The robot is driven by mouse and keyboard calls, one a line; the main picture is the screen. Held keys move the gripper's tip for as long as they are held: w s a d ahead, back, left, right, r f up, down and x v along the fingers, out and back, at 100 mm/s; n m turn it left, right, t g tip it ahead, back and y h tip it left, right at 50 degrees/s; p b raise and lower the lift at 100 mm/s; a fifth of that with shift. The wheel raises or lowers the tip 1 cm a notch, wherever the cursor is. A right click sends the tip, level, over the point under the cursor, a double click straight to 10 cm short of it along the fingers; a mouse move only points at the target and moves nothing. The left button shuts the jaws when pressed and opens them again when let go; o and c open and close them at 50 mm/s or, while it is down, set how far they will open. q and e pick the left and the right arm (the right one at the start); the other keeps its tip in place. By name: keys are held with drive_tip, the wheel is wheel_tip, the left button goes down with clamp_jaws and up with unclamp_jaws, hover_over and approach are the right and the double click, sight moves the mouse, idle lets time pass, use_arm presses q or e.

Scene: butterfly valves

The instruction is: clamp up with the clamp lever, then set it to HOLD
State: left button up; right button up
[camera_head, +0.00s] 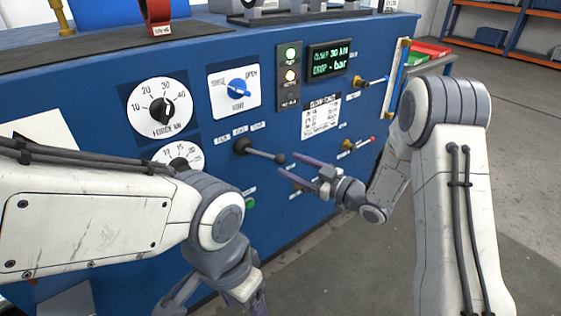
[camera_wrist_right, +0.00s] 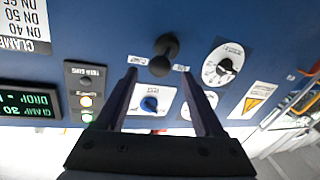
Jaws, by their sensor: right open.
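The clamp lever (camera_head: 262,153) is a dark rod with a black ball knob on the blue panel. It points right and slightly down, below a row of three small labels too blurred to read. My right gripper (camera_head: 290,168) is open and empty, its fingertips close to the knob. In the right wrist view the knob (camera_wrist_right: 163,55) lies between and just beyond the open fingertips (camera_wrist_right: 158,74); I cannot tell whether they touch. The display (camera_head: 330,61) reads CLAMP 30 kN and DROP - bar. My left gripper is at the bottom edge, mostly hidden by its arm.
A force dial (camera_head: 160,107), a second dial (camera_head: 180,158) and a blue knob (camera_head: 239,87) sit on the panel left of the display. Beside the display a lamp column (camera_head: 290,75) shows green and amber lit. Small valves (camera_head: 359,142) stick out at right. Open floor lies right.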

sight(281, 159)
drive_tip(key=x, duration=0.5)
clamp_jaws()
idle(1.4)
